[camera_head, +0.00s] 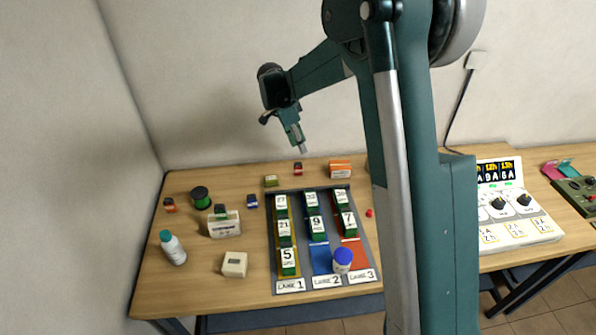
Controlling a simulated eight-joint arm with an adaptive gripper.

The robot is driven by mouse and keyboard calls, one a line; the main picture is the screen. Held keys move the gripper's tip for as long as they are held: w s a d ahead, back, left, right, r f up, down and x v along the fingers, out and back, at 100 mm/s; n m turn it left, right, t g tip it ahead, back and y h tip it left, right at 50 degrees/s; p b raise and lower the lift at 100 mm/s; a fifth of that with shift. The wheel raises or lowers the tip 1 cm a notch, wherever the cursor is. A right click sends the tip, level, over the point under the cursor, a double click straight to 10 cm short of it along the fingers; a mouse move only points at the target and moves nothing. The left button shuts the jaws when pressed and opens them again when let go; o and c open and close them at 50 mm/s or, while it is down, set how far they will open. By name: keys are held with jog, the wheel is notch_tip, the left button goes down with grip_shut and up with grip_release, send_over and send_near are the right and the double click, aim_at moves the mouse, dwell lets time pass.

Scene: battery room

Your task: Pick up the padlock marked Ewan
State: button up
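Several small coloured items that could be padlocks stand on the wooden table: a red one (298,168) at the back, a blue one (252,201) left of the lane tray, and an orange one (169,205) at the far left. Their markings are too small to read, so I cannot tell which is marked Ewan. My gripper (303,149) points down above the back of the table, just above the red item in the picture and apparently apart from it. Its fingers are too small to show whether they are open, and I see nothing held.
A spray bottle (173,248), green spool (201,197), cream holder (223,226) and cream box (234,265) stand left. An orange-topped box (340,169) stands at the back.

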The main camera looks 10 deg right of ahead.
aim_at(295, 163)
jog(key=w+a+f+m, duration=0.1)
jog(key=f, duration=0.2)
jog(key=w+a+f+m, duration=0.1)
jog(key=w+f, duration=0.1)
jog(key=f, duration=0.1)
jog(key=w+a+f+h, duration=0.1)
jog(key=w+f, duration=0.1)
jog(key=f, duration=0.1)
jog(key=shift+f+m+g, duration=0.4)
jog(key=shift+x, duration=1.3)
jog(key=shift+x, duration=2.6)
jog(key=shift+s, duration=0.15)
grip_shut()
